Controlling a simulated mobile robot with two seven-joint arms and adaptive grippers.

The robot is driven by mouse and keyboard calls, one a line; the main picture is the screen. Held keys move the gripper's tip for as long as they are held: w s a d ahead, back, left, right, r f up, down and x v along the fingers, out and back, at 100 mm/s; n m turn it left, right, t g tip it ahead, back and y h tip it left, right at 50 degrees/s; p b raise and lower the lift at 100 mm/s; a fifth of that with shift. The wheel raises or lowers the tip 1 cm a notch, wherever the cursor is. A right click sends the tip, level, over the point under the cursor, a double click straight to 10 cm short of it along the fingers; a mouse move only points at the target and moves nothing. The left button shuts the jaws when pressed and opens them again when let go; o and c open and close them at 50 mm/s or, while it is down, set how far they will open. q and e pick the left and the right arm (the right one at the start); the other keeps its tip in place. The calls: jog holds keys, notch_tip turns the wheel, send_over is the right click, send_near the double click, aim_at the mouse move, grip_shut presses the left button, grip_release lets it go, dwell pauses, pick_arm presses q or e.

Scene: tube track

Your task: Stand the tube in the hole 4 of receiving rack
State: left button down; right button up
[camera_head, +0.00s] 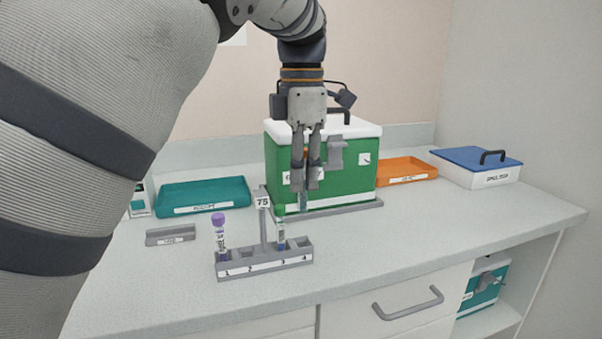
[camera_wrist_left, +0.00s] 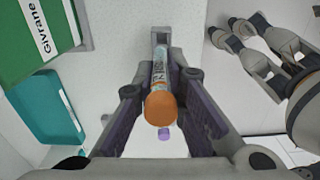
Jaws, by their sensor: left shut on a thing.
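My left gripper (camera_head: 306,188) is shut on an orange-capped tube (camera_wrist_left: 160,105). The tube hangs upright between the fingers, its lower part (camera_head: 303,203) showing below them in the head view, above and behind the right end of the rack. The grey receiving rack (camera_head: 263,267) stands on the counter, its front numbered 1 to 4. Hole 4, at the right end, looks empty. My right gripper (camera_wrist_left: 236,28) shows in the wrist view with its fingers apart.
A green box (camera_head: 350,180) with a white lid stands behind the rack. A teal tray (camera_head: 203,195) lies to the left, and an orange tray (camera_head: 405,171) and a blue-lidded box (camera_head: 476,167) to the right. A grey label block (camera_head: 170,235) sits left of the rack.

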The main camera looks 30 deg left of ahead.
aim_at(302, 213)
pick_arm(q)
jog(key=shift+w+f, duration=0.15)
jog(key=shift+f, duration=0.15)
jog(key=shift+s+d+f, duration=0.1)
jog(key=shift+s+f, duration=0.1)
jog(key=shift+f, duration=0.45)
jog(key=shift+s+f, duration=0.15)
jog(key=shift+f, duration=0.45)
jog(key=shift+w+f, duration=0.1)
jog(key=shift+f, duration=0.75)
jog(key=shift+f, duration=0.55)
jog(key=shift+f, duration=0.45)
jog(key=shift+f, duration=0.25)
jog(key=shift+f, duration=0.35)
